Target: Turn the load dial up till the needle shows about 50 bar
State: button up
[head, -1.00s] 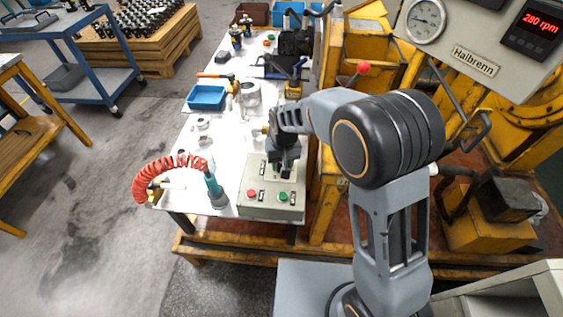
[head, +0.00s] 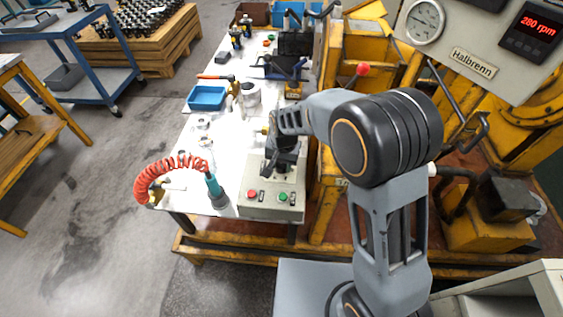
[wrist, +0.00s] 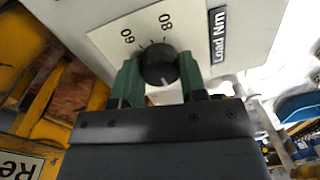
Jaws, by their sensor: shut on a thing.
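The black load dial (wrist: 158,64) shows in the wrist view on a pale scale plate (wrist: 117,38) with the numbers 60 and 80, beside a "Load Nm" label (wrist: 219,35). The green fingers of my gripper (wrist: 159,72) are shut on the dial, one on each side. A white mark shows on the dial's near edge. In the head view my gripper (head: 272,168) is over the grey control box (head: 262,208) and hides the dial. The round pressure gauge (head: 425,20) is at the top right; its needle is too small to read surely.
The control box has a red button (head: 252,196) and a green button (head: 283,197) on its front. A red coiled hose (head: 150,177) and a teal tool (head: 214,190) lie to its left. A display (head: 540,24) reads 280 rpm.

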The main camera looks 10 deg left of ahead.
aim_at(283, 166)
jog(key=m, duration=0.5)
jog(key=shift+m+p, duration=0.3)
jog(key=shift+m, duration=0.4)
jog(key=o, duration=0.9)
jog(key=r, duration=0.9)
jog(key=r+p, duration=0.1)
jog(key=r, duration=0.4)
jog(key=shift+s+d, duration=0.25)
jog(key=shift+s+f, duration=0.1)
